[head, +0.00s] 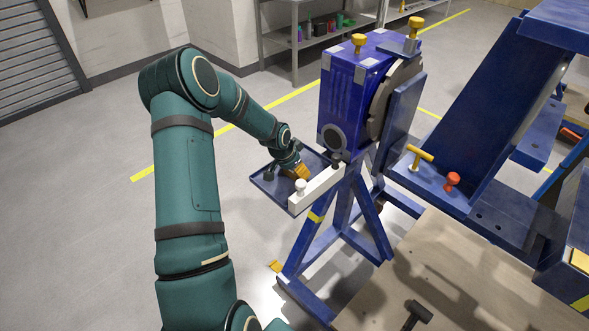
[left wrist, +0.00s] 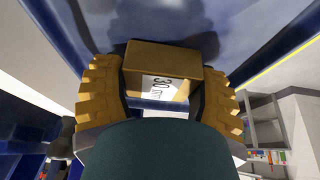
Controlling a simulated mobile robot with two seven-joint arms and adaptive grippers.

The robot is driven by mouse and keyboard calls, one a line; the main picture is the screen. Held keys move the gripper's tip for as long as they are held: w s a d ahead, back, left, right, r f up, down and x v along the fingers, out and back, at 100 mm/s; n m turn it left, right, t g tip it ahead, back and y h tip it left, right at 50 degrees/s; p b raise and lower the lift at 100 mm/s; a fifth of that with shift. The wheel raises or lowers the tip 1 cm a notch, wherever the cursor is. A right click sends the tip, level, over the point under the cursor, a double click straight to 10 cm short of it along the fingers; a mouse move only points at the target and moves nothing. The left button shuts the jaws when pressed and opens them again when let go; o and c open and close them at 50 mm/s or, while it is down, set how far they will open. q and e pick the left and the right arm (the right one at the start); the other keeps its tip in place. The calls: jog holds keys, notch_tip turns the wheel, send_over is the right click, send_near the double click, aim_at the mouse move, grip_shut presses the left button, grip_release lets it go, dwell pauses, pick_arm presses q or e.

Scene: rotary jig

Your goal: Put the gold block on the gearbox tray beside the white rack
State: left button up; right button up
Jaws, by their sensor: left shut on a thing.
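In the head view my left gripper (head: 298,171) is over the blue gearbox tray (head: 268,184), close beside the white rack (head: 322,186). The block cannot be told apart from the yellow fingers there. Whether the block touches the tray is unclear. The rack carries a white knob and a dark knob. My right gripper is not in view.
The blue gearbox housing (head: 346,95) stands just behind the tray on a blue stand (head: 310,245). A blue fixture with a yellow T-handle (head: 420,156) and a red knob (head: 452,181) is to the right. A wooden table (head: 400,270) with a black tool (head: 416,312) is in front.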

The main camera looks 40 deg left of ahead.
pick_arm(q)
jog(key=o, duration=1.3)
jog(key=shift+o, duration=0.2)
jog(key=shift+s+r, duration=0.1)
jog(key=shift+r, duration=0.35)
jog(key=p+v, duration=0.2)
jog(key=v, duration=0.9)
jog(key=shift+p, duration=0.3)
jog(key=shift+s+r, duration=0.1)
